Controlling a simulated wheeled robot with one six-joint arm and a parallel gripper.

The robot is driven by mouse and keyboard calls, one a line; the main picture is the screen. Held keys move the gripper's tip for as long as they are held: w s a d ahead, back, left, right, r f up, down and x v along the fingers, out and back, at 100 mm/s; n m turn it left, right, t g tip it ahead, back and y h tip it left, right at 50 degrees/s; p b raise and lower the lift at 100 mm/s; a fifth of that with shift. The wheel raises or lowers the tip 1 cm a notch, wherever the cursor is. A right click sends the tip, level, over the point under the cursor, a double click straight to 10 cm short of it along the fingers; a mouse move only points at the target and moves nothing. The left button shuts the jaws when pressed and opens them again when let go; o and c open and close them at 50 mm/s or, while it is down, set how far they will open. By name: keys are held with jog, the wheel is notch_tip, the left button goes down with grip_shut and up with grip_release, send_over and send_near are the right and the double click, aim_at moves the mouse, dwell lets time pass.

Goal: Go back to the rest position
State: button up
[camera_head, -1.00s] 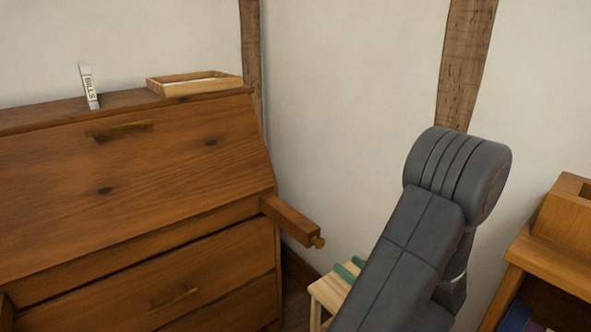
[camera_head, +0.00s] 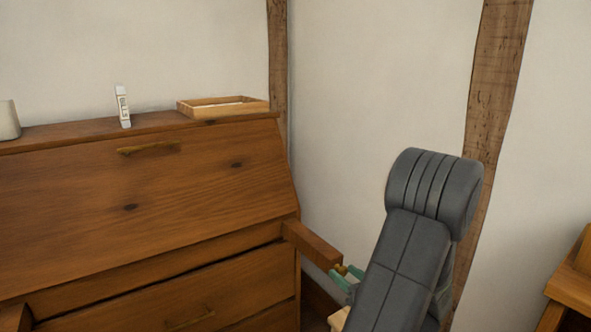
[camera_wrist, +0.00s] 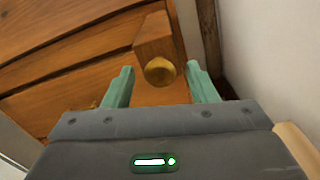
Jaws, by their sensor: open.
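My gripper (camera_wrist: 160,86) is open in the wrist view, its two green fingers apart with nothing held between them. A round brass knob (camera_wrist: 160,71) on the end of a wooden support arm (camera_wrist: 154,36) shows between and beyond the fingertips. In the head view my gripper (camera_head: 346,278) is mostly hidden behind my own grey arm. Its green fingers show close to the knob (camera_head: 340,269) at the end of the pulled-out support arm (camera_head: 312,245). I cannot tell whether they touch it.
A wooden bureau (camera_head: 130,190) with a closed sloping front fills the left. On its top stand a white "BILLS" label piece (camera_head: 123,106), a shallow wooden tray (camera_head: 222,107) and a pale cup-like object (camera_head: 8,120). The wall is close behind; wooden furniture (camera_head: 575,285) stands at right.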

aim_at(336, 267)
jog(key=shift+s, duration=0.1)
jog(key=p+v, duration=0.3)
jog(key=v, duration=0.9)
jog(key=b+x, duration=0.3)
jog(key=x, duration=1.5)
jog(key=shift+b, duration=0.35)
